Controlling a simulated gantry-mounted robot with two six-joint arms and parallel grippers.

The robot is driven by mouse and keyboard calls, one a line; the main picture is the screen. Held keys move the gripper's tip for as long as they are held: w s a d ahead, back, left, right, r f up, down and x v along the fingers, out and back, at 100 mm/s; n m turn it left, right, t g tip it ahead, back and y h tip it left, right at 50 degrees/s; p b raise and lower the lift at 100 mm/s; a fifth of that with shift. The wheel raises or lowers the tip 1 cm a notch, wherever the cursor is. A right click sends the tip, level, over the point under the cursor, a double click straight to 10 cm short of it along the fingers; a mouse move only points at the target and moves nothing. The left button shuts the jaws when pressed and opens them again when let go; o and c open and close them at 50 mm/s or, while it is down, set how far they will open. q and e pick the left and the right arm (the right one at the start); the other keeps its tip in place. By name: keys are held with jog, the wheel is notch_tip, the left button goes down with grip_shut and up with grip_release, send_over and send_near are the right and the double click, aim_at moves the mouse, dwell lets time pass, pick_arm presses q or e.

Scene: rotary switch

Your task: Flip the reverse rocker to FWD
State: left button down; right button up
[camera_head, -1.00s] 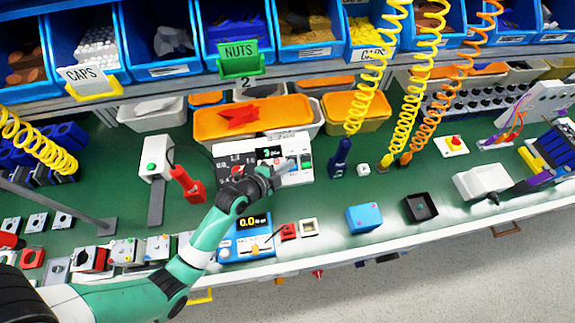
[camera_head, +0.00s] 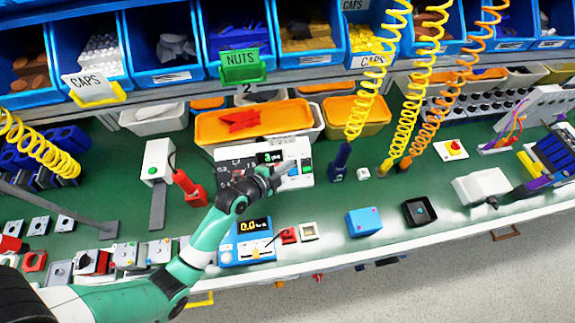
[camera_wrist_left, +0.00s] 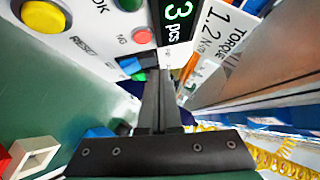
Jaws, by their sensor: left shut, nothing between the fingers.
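The white control panel (camera_head: 305,152) stands mid-bench in the head view, with a dark display reading 3 pcs (camera_head: 270,157) and a green part (camera_head: 306,166) at its right. My left gripper (camera_head: 288,168) is over the panel's front, its fingertips beside the right part of it. In the left wrist view the fingers (camera_wrist_left: 158,82) are shut, empty and close to the panel face (camera_wrist_left: 92,35). Small blue and green parts (camera_wrist_left: 130,66) lie just left of the fingertips. I cannot pick out the reverse rocker or its FWD mark; the fingers may cover it. My right gripper is not in view.
An orange bin (camera_head: 255,122) stands behind the panel. A blue scale-like unit (camera_head: 247,242) is in front, under my left arm. A dark blue tool (camera_head: 342,158) hangs on a yellow coil to the right.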

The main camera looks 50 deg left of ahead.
pick_arm(q)
jog(key=s+d+r+p, duration=0.2)
jog(key=s+r+p, duration=0.4)
jog(key=s+r, duration=0.2)
jog(key=shift+v, duration=0.85)
